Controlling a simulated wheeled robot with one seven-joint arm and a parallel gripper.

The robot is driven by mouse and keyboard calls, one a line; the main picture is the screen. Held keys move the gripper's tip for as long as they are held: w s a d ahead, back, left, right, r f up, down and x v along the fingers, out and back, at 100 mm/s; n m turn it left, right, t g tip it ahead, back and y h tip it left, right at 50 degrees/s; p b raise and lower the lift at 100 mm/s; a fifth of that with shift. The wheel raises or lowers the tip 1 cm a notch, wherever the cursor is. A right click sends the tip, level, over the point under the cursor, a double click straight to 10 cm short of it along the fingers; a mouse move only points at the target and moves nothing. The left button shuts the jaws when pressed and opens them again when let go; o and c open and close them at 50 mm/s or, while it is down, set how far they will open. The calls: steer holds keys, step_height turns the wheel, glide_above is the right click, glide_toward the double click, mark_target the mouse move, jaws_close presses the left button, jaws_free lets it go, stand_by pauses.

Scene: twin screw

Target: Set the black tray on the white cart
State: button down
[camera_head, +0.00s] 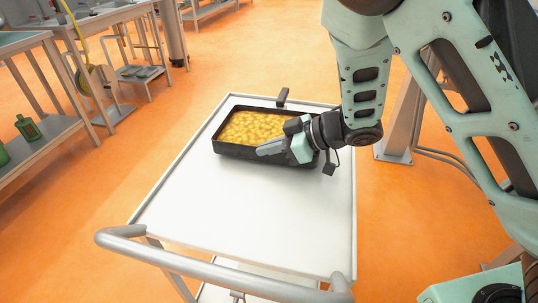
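The black tray (234,150) is rectangular and filled with yellow, lumpy food. It is at the far half of the white cart's top (220,215) and looks level, and I cannot tell whether it rests fully on the surface. My gripper (277,149) is at the tray's right side, with a finger reaching over the near right part of the tray. The tray's right edge is partly hidden by the gripper and wrist. I cannot see both fingertips clearly, so whether they are shut on the tray does not show.
The cart's curved metal handle (215,276) is at the near side. The near half of the cart top is bare. A small dark item (283,97) is at the cart's far edge. Metal tables and a shelf with green bottles (28,128) stand at left. Orange floor surrounds the cart.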

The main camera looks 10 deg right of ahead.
steer(key=shift+f, duration=0.9)
steer(key=c, duration=1.7)
jaws_free()
steer(key=shift+f, duration=0.1)
